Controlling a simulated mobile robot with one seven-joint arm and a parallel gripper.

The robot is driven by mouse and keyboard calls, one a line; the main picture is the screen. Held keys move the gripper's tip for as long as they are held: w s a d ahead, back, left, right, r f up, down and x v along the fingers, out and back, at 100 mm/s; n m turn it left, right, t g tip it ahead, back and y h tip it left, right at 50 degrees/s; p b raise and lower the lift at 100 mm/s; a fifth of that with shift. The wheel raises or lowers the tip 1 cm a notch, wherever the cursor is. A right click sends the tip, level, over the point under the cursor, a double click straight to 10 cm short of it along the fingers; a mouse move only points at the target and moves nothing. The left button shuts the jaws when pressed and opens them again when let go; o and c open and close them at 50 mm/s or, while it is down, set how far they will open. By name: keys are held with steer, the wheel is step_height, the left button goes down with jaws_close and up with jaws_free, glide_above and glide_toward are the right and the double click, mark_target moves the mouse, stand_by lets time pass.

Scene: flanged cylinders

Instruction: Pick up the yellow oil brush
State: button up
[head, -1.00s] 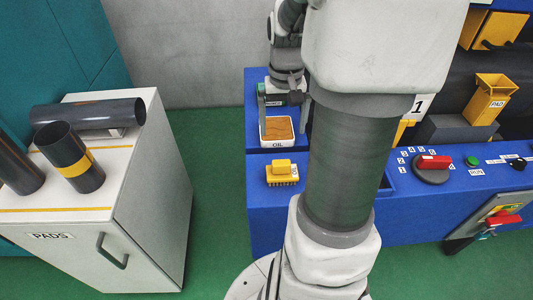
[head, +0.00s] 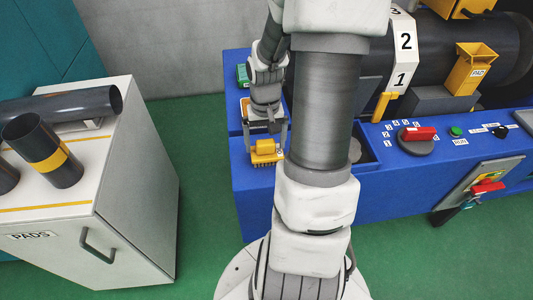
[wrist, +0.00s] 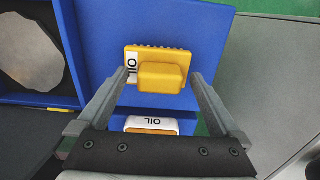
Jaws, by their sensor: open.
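The yellow oil brush (head: 265,151) lies on the blue bench top near its left front edge, bristles toward the front. In the wrist view the brush (wrist: 163,77) shows its raised yellow block handle and a white OIL label on its left. My gripper (head: 265,138) is open above and around the brush. In the wrist view its two fingers (wrist: 163,78) appear on either side of the handle, with gaps. I cannot tell the exact height of the fingertips over the brush. The white OIL tray (wrist: 152,125) is partly hidden behind my gripper.
A green-topped item (head: 243,75) stands at the back left. A white PADS cabinet (head: 140,200) with dark cylinders stands left, across clear floor.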

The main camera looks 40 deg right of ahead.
mark_target(265, 141)
jaws_close()
stand_by(0.5)
steer(key=shift+r, duration=0.1)
step_height(265, 141, up, 10)
steer(key=shift+f+p, duration=0.1)
steer(key=shift+p, duration=0.85)
steer(key=c, duration=0.8)
jaws_free()
steer(key=c, duration=0.5)
